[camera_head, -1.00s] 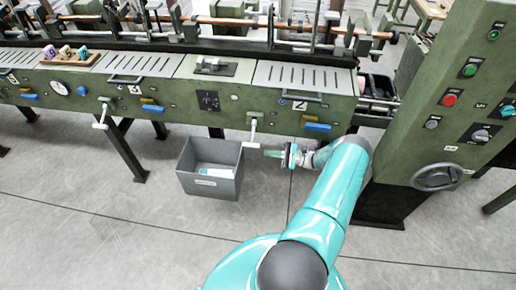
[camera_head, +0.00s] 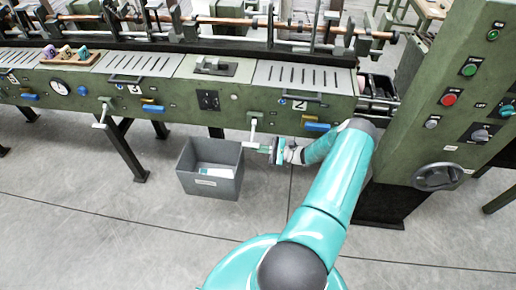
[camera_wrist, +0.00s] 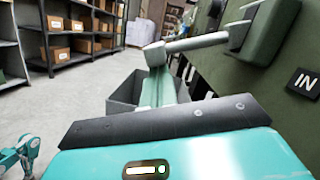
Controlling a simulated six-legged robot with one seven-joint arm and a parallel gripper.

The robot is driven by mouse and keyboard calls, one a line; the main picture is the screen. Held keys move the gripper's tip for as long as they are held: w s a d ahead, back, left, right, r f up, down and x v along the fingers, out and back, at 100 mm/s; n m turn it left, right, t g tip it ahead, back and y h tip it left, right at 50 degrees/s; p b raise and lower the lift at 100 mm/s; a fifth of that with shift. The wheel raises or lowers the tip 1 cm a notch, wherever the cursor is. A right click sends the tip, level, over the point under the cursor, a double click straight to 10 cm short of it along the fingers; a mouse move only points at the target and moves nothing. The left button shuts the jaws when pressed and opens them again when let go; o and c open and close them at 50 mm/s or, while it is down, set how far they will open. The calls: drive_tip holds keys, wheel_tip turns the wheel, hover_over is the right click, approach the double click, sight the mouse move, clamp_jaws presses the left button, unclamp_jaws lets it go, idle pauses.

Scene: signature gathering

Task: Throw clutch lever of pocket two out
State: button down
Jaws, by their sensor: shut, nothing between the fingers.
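The clutch lever of pocket two (camera_head: 253,129) is a pale grey lever on the green machine front, left of the number 2 plate (camera_head: 299,105). It hangs down in the head view. In the wrist view the lever (camera_wrist: 200,42) runs from the green panel at right to a blocky end at left. My gripper (camera_head: 262,146) is shut and empty, at the lever's lower end. In the wrist view its closed teal fingers (camera_wrist: 157,88) point at the lever's blocky end. Whether they touch it I cannot tell.
A grey bin (camera_head: 210,185) with papers stands on the floor below, left of my gripper. A similar lever (camera_head: 102,115) hangs at pocket three. A blue handle (camera_head: 317,127) is to the right. The green control column (camera_head: 440,120) stands at far right. The front floor is clear.

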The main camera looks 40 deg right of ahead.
sight(257, 144)
drive_tip(key=shift+r, duration=0.1)
drive_tip(key=shift+s+a+r+m, duration=0.15)
drive_tip(key=shift+m, duration=0.25)
drive_tip(key=shift+r+t+h, duration=0.15)
drive_tip(key=shift+t+h, duration=0.15)
drive_tip(key=shift+s+a+r+m+t, duration=0.15)
drive_tip(key=shift+s+a+r+m, duration=0.1)
drive_tip(key=shift+r+m, duration=0.35)
drive_tip(key=shift+s+a+r+m+t, duration=0.15)
drive_tip(key=shift+a+r+m, duration=0.1)
drive_tip(key=shift+m, duration=0.55)
drive_tip(key=r+m, duration=0.1)
drive_tip(key=r+m+h, duration=0.1)
drive_tip(key=m, duration=0.1)
drive_tip(key=r+m, duration=0.1)
drive_tip(key=shift+s+a+r+m+t+h, duration=0.15)
drive_tip(key=shift+s+a+m+t+h, duration=0.15)
drive_tip(key=shift+a+t, duration=0.1)
drive_tip(key=shift+w+r+m+h, duration=0.1)
drive_tip(key=shift+r+m+h, duration=0.4)
drive_tip(key=shift+r+m, duration=1.25)
drive_tip(key=shift+d+r, duration=0.1)
drive_tip(key=shift+r, duration=0.1)
